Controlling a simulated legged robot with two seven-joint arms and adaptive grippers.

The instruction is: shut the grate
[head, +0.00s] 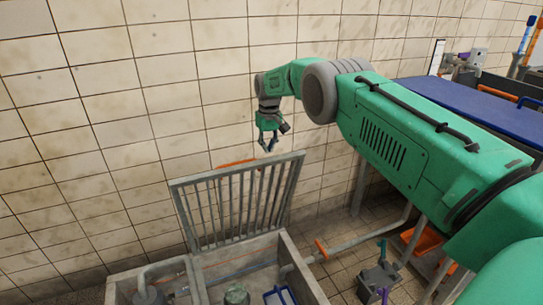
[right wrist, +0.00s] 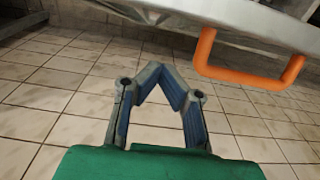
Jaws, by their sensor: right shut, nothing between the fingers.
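The grate (head: 238,198) is a grey barred metal frame. It stands raised, leaning near the tiled wall, above the open concrete pit (head: 205,267). An orange handle (head: 238,164) shows at its top edge in the head view. In the right wrist view an orange handle (right wrist: 248,75) sits on a grey metal edge at the upper right. My right gripper (head: 269,147) is shut and empty, above the grate's top edge and apart from it. In the right wrist view the right gripper (right wrist: 155,72) has its fingertips together, left of the orange handle. My left gripper is not in view.
The pit holds a green round part (head: 237,294) and a blue-framed item (head: 279,295). A grey valve-like object (head: 379,279) stands on the floor to the right. A blue-topped table (head: 470,105) stands at the right, with an orange bin (head: 428,243) below.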

